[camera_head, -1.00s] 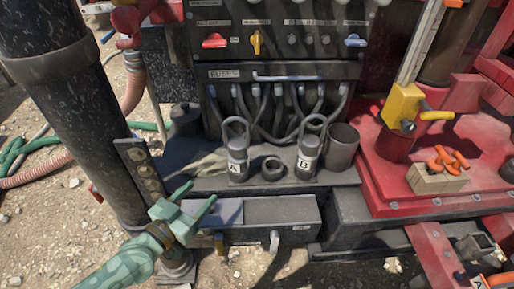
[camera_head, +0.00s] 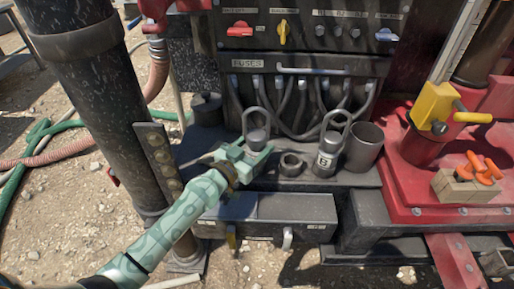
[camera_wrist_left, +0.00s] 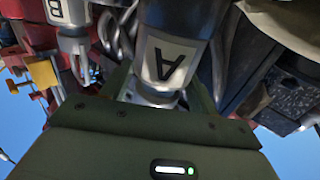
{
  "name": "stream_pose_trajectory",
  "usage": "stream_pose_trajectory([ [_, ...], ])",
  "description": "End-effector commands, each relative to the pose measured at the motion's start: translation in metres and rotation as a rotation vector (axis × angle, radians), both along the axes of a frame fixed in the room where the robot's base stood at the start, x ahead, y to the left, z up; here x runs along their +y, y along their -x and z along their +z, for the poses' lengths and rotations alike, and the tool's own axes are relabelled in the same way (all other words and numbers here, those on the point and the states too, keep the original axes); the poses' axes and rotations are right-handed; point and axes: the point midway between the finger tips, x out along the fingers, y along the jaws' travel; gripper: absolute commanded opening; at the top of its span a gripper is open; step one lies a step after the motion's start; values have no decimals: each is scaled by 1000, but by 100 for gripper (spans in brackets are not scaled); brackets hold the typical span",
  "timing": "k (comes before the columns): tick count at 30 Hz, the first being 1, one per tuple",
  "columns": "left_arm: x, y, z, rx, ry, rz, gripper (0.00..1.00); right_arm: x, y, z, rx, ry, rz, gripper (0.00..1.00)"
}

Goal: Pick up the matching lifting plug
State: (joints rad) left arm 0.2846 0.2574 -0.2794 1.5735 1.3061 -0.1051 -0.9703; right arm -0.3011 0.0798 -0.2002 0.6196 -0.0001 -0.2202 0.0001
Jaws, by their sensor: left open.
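The lifting plug A (camera_head: 257,137), a grey cylinder with a tall loop handle, stands upright on the dark ledge, its lower part hidden behind my gripper. Lifting plug B (camera_head: 327,155), similar with a white B label, stands to its right. My pale green left gripper (camera_head: 251,158) is open right at plug A. In the left wrist view the plug marked A (camera_wrist_left: 168,62) lies between the two open fingers (camera_wrist_left: 160,88); I cannot tell whether they touch it. Plug B (camera_wrist_left: 68,22) shows there at the upper left. My right gripper is not in view.
A dark ring (camera_head: 291,165) sits between the plugs, and an open dark cup (camera_head: 363,147) stands right of plug B. Fuse cables (camera_head: 300,105) hang close behind. A thick black post (camera_head: 95,100) stands left of my arm. A drawer (camera_head: 290,207) lies below the ledge.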

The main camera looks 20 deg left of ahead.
Motion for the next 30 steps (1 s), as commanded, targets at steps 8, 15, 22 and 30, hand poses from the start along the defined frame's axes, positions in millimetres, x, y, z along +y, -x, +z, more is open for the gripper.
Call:
stream_pose_trajectory([
  [8, -3, -7, 0, 1, -1, 0, 60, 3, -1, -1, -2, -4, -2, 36],
  [15, -3, -7, 0, 1, -1, 0, 2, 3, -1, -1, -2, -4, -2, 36],
  [22, -2, -8, 3, -6, 1, 1, 0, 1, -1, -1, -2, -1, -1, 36],
  [30, -2, -8, 17, -9, 0, 1, 0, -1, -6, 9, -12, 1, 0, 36],
])
